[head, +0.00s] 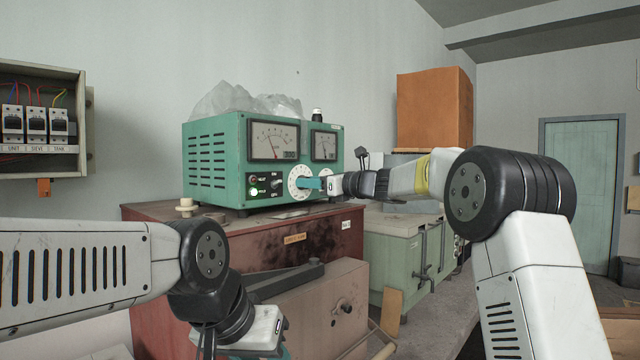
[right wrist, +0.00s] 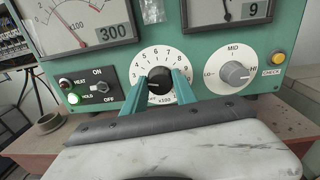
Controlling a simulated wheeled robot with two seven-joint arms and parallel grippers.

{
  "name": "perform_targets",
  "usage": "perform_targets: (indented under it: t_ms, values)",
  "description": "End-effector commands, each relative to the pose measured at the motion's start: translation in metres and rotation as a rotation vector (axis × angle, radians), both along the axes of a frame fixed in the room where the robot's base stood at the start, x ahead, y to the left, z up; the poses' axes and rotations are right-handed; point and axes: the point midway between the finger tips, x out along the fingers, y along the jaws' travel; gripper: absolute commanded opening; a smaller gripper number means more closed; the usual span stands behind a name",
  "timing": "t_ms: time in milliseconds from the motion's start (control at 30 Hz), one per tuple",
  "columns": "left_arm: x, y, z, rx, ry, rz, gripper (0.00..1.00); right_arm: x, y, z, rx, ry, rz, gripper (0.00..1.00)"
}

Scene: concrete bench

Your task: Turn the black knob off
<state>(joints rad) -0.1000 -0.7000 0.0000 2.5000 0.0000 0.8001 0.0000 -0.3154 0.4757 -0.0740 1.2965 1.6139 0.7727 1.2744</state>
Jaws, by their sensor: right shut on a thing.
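The black knob (right wrist: 159,83) sits at the centre of a white numbered dial (right wrist: 150,58) marked x100, on a green instrument (head: 212,160). My right gripper (right wrist: 161,84) has one teal finger on each side of the knob and is shut on it. The knob's pointer cannot be made out. In the head view the right gripper (head: 310,183) reaches the panel from the right and hides the knob. My left gripper (head: 262,335) is at the bottom edge, away from the instrument; its fingertips are cut off.
A grey knob (right wrist: 234,74) is right of the dial. An ON/OFF toggle (right wrist: 102,87) and a lit green HOLD lamp (right wrist: 73,98) are left of it. The digital display (right wrist: 112,32) reads 300. A small bottle (head: 317,115) and plastic wrap (head: 240,100) lie on top.

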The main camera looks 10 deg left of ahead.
Motion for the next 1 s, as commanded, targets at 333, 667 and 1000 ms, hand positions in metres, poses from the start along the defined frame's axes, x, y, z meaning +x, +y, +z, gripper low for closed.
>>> perform_targets:
  t_ms: [333,667,1000]
  values:
    - [0.0,0.0,0.0,0.0,0.0,0.0,0.36,-0.0004,-0.0001,0.0003,-0.061,-0.092,0.001,0.0]
    - [0.0,0.0,0.0,0.0,0.0,0.0,0.36,-0.0011,0.0001,0.0002,-0.217,-0.326,0.0,0.0]
    - [0.0,0.0,0.0,0.0,0.0,0.0,0.36,-0.0022,0.0007,-0.0003,-0.395,-0.596,0.001,0.0]
